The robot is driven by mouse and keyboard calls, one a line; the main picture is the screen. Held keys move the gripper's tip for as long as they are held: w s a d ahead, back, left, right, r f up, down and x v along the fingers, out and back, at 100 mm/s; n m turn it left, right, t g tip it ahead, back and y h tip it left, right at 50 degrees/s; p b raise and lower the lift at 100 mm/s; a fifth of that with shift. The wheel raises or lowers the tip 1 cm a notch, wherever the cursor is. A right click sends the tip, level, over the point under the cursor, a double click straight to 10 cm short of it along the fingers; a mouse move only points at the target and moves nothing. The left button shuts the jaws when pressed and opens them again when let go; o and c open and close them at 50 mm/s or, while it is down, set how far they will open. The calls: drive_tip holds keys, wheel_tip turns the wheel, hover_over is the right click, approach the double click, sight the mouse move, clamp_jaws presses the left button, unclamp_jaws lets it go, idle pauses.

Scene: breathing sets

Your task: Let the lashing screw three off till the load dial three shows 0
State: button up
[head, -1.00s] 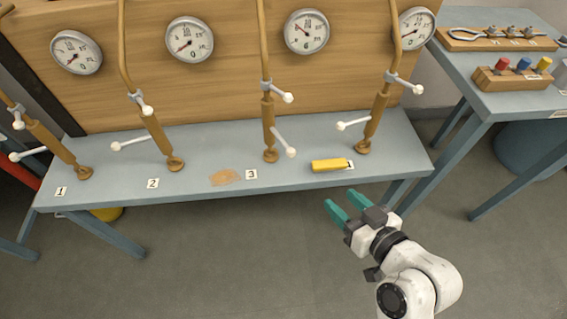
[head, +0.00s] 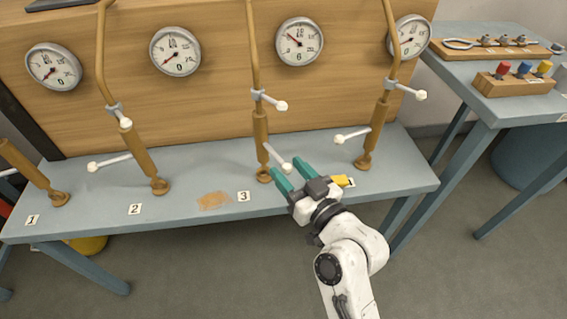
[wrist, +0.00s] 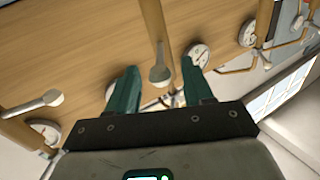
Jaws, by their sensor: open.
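Lashing screw three (head: 261,138) is a brown tube standing on a foot beside the label 3 (head: 243,196). Its lower pale lever (head: 276,156) slants down right to a round white knob. Load dial three (head: 299,43) above it shows 6 in its window, with the red needle pointing up left. My gripper (head: 287,168) is open, its teal fingertips around or close to the lever's knob; exact contact cannot be told. In the wrist view, the pale knob (wrist: 160,76) appears between the spread fingers (wrist: 160,86), with nothing clamped.
Screws one (head: 35,172) and two (head: 143,150) stand left, another (head: 374,130) right. A yellow object (head: 343,181) is partly hidden behind my gripper. A brown patch (head: 213,200) marks the bench (head: 190,212). A side table with colored knobs (head: 522,70) stands right.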

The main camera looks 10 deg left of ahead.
sight(273, 152)
drive_tip(key=shift+x, duration=1.4)
clamp_jaws()
